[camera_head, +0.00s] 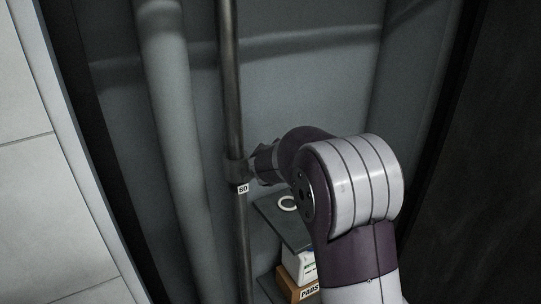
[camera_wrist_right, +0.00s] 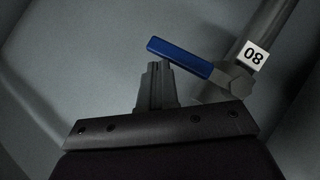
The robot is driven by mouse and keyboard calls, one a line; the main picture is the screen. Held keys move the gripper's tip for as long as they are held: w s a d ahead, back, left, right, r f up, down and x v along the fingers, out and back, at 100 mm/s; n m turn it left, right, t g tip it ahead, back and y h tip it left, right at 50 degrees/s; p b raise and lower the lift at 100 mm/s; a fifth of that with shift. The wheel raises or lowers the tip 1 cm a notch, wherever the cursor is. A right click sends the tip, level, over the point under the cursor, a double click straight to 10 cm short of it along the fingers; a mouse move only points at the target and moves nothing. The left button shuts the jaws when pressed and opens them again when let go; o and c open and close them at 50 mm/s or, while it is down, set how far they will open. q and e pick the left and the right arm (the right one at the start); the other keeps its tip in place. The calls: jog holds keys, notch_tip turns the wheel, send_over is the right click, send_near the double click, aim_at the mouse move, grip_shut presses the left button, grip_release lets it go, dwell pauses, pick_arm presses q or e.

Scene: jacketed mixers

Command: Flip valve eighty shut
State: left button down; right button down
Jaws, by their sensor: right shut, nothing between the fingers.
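Valve 80 sits on a dark metal pipe (camera_head: 231,90), with a small white "80" tag (camera_head: 243,188) just below its body (camera_head: 236,170). In the right wrist view the tag (camera_wrist_right: 254,56) appears upside down beside the valve body (camera_wrist_right: 232,80). The blue lever (camera_wrist_right: 180,57) sticks out from the body, roughly crosswise to the pipe. My right gripper (camera_wrist_right: 158,70) is shut and empty, its tips close to the lever's free end; I cannot tell whether they touch. In the head view my right wrist hides the lever and most of the gripper. My left gripper is not in view.
A thicker grey pipe (camera_head: 178,110) runs left of the valve pipe. Below my right arm is a dark shelf (camera_head: 275,224) with a white ring (camera_head: 287,203); boxes (camera_head: 298,285) stand lower. Grey walls close in behind.

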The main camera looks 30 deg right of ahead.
jog(key=shift+d+f+m+y, duration=0.3)
jog(key=shift+f+m+y, duration=0.1)
jog(key=shift+f, duration=0.15)
dwell(0.4)
jog(key=v, duration=1.2)
jog(key=shift+r, duration=0.4)
jog(key=shift+s+a, duration=0.1)
jog(key=shift+s, duration=0.05)
